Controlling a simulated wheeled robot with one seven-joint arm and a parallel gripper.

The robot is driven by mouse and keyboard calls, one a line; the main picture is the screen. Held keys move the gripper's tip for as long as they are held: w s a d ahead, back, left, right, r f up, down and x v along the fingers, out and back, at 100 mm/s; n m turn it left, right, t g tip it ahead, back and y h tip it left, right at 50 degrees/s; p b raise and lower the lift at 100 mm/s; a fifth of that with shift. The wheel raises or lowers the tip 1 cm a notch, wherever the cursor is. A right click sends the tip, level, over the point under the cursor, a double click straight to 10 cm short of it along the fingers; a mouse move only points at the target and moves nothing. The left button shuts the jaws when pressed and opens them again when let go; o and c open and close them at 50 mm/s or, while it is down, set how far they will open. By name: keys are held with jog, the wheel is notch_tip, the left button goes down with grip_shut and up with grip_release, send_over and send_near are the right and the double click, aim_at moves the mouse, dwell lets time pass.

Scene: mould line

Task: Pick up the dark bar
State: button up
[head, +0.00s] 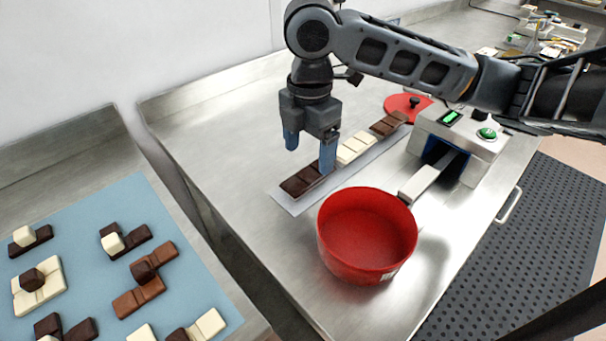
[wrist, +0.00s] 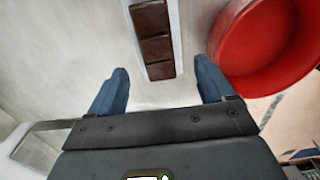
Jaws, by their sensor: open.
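The dark bar (head: 306,179) is a segmented dark brown chocolate piece on the near end of a pale strip on the steel table. It also shows in the wrist view (wrist: 153,40), at the top between the fingers and beyond their tips. My gripper (head: 308,155) has blue fingers and is over the near end of the strip, close to the bar. In the wrist view my gripper (wrist: 163,84) is open with nothing between its fingers. Whether a finger touches the bar cannot be told.
A red pot (head: 367,235) stands right beside the strip. A white bar (head: 356,147) and a brown bar (head: 388,123) lie farther along it. A red lid (head: 407,105) and a grey machine (head: 459,140) are behind. A blue mat (head: 80,230) holds several chocolate pieces.

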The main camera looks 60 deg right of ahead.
aim_at(309, 174)
jog(key=f, duration=0.3)
jog(key=f+p, duration=0.1)
jog(key=f, duration=0.1)
jog(key=shift+w+d, duration=0.15)
jog(key=shift+d, duration=0.15)
jog(key=c, duration=1.1)
jog(key=shift+r, duration=0.1)
jog(key=shift+c, duration=0.2)
